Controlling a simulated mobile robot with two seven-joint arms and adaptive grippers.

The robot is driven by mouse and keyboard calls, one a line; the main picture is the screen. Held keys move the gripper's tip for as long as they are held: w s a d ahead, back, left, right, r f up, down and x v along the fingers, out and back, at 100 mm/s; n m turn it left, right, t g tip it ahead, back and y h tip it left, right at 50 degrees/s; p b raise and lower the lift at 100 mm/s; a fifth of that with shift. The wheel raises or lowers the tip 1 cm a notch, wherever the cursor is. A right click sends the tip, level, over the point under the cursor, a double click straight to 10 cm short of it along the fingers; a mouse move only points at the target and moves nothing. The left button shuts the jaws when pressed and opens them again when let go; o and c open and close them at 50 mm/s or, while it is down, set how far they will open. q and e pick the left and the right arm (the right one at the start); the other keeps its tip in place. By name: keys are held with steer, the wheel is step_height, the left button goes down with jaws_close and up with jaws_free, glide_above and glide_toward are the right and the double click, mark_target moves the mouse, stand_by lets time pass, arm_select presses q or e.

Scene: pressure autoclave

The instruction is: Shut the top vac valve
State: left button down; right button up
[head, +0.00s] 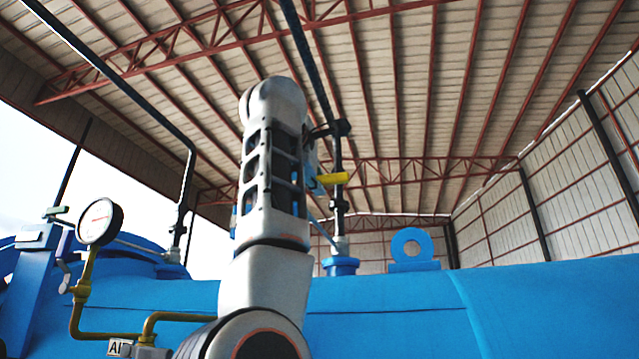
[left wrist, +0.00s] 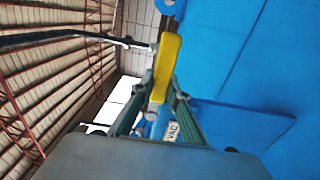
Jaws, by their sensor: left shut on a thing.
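The top vac valve's yellow handle (head: 333,179) sticks out to the right from behind my left wrist in the head view. In the left wrist view, the yellow handle (left wrist: 166,62) stands between the fingers of my left gripper (left wrist: 161,90), which is shut on its lower part. A white tag reading VAC (left wrist: 172,132) shows behind the fingers. In the head view my left arm hides most of the gripper and the valve body. The dark vertical pipe (head: 337,185) runs close behind the handle. My right gripper is in neither view.
The blue autoclave vessel (head: 390,310) fills the lower part, with a lifting lug (head: 411,248) on top. A pressure gauge (head: 99,221) on yellow piping (head: 78,310) stands at left. Another dark pipe (head: 188,190) rises there. Space above the vessel at right is free.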

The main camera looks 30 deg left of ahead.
arm_select(q)
steer(key=shift+r, duration=0.1)
steer(key=shift+s, duration=0.1)
steer(key=c, duration=1.9)
jaws_free()
steer(key=shift+a, duration=0.15)
